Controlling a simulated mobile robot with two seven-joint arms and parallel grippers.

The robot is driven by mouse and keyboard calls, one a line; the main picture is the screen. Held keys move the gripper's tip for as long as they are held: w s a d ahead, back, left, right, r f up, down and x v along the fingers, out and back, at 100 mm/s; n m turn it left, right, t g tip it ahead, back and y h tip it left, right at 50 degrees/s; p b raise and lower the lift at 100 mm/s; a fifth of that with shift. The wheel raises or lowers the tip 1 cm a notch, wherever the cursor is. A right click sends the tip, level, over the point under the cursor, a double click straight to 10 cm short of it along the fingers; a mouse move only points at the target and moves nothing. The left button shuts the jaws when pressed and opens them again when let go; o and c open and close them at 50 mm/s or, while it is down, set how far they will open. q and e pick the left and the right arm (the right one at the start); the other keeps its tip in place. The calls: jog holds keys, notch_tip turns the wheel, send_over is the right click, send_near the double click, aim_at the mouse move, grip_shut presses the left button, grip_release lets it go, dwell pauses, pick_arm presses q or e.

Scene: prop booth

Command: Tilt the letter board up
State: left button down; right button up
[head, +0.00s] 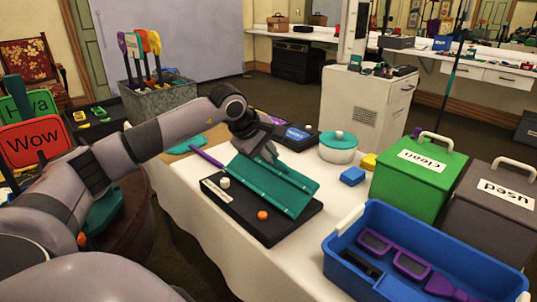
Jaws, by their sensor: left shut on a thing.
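The letter board is a teal ribbed panel (277,186) on a black base (235,213) on the white-covered table. The panel sits at a slant over the base, its far side higher than its near side. My left gripper (270,154) reaches in from the left and is shut on the panel's far edge. Its fingertips are small and partly hidden against the panel. My right gripper is not in view.
A blue bin (330,262) with purple glasses stands at front right, with a green box (410,185) and a dark box (494,215) behind it. A white pot (338,152), a blue block (352,176) and a purple stick (206,157) lie around the board. Bare cloth shows near the front.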

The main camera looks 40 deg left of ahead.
pick_arm(q)
jog(key=shift+s+f, duration=0.2)
jog(key=shift+f, duration=0.2)
jog(key=c, duration=1.2)
grip_release()
jog(key=shift+o, duration=0.2)
jog(key=shift+r, duration=0.15)
jog(key=shift+r, duration=0.1)
jog(key=shift+s+r, duration=0.15)
jog(key=shift+r, duration=0.1)
jog(key=v, duration=0.6)
jog(key=shift+s+r, duration=0.1)
jog(key=shift+s, duration=0.05)
